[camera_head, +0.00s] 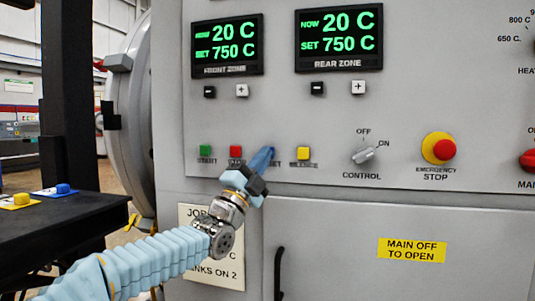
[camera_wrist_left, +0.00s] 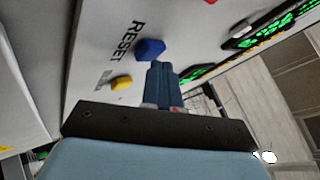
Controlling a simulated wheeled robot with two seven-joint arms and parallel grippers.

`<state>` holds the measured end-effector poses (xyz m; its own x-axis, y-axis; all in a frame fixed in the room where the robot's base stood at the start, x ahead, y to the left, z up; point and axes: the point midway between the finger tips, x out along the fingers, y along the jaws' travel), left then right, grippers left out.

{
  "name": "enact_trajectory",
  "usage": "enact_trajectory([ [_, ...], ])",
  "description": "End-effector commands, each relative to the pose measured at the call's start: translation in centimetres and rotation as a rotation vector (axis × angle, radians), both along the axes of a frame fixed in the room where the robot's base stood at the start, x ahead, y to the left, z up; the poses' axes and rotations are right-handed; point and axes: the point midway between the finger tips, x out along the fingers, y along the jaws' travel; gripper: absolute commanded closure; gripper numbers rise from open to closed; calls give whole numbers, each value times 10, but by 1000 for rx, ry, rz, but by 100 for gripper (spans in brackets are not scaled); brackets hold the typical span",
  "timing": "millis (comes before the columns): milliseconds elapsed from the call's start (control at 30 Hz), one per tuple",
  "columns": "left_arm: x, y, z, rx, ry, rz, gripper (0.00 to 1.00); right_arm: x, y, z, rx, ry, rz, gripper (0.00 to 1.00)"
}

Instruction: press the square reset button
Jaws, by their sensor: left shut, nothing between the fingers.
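The blue, blocky reset button (camera_wrist_left: 150,48) stands out from the grey panel beside the label RESET in the left wrist view. In the head view it is mostly hidden behind my left gripper (camera_head: 264,158), and only part of its label shows. My left gripper is shut and empty. Its fingertips (camera_wrist_left: 161,68) are right by the button in the left wrist view; I cannot tell whether they touch it. My right gripper is in neither view.
On the same row are the green start button (camera_head: 205,151), a red button (camera_head: 236,151) and the yellow silence button (camera_head: 303,153). Further right are the control knob (camera_head: 363,155) and the emergency stop (camera_head: 440,149). Two displays (camera_head: 339,36) sit above.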

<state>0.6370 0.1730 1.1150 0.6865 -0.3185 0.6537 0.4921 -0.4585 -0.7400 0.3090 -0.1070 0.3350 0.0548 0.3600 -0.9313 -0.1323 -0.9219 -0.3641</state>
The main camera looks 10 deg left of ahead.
Motion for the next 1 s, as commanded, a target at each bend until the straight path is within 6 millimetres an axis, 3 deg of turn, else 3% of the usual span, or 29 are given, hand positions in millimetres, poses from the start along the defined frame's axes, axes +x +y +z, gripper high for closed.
enact_trajectory([
  [1000,2,0,-2,0,0,-1,100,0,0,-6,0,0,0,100],
])
